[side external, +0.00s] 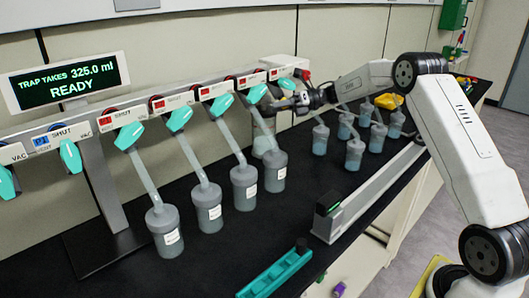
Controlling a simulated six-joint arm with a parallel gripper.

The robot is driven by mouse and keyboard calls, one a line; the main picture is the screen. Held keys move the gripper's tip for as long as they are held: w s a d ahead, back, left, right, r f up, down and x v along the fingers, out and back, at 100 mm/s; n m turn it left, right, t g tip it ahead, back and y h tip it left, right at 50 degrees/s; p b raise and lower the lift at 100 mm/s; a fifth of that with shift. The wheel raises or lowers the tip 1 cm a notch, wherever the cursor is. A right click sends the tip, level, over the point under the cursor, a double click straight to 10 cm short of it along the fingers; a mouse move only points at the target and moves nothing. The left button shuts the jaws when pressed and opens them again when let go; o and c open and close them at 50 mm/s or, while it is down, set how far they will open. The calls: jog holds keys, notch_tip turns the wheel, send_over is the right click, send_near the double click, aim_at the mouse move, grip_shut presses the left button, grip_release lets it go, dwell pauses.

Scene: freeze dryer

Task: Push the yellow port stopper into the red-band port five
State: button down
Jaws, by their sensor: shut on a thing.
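My gripper (280,104) is at the far end of the manifold, close to the teal valve handles there. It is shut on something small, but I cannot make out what. No yellow stopper can be told apart at the fingertips. The row of ports runs along the manifold, with a red band (105,121) on several port labels. Which port is five cannot be read. Teal handles (130,135) mark the valves. Grey-capped flasks (208,208) hang on angled tubes below several ports. Another flask (265,143) is partly hidden near my gripper.
Several flasks with blue contents (355,154) stand on the black bench right of my gripper. A long grey rail (370,195) and a teal rack (275,273) lie toward the front edge. The display (68,80) reads READY.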

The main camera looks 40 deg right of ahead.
jog(key=shift+w+r, duration=0.3)
jog(key=shift+r, duration=0.35)
jog(key=shift+c, duration=1.4)
grip_release()
jog(key=shift+f, duration=0.1)
jog(key=s+f, duration=0.7)
jog(key=s, duration=0.1)
jog(key=shift+f, duration=0.4)
jog(key=shift+d, duration=0.2)
jog(key=v, duration=0.6)
jog(key=shift+s+d, duration=0.2)
jog(key=shift+w+r, duration=0.1)
jog(key=shift+r, duration=0.05)
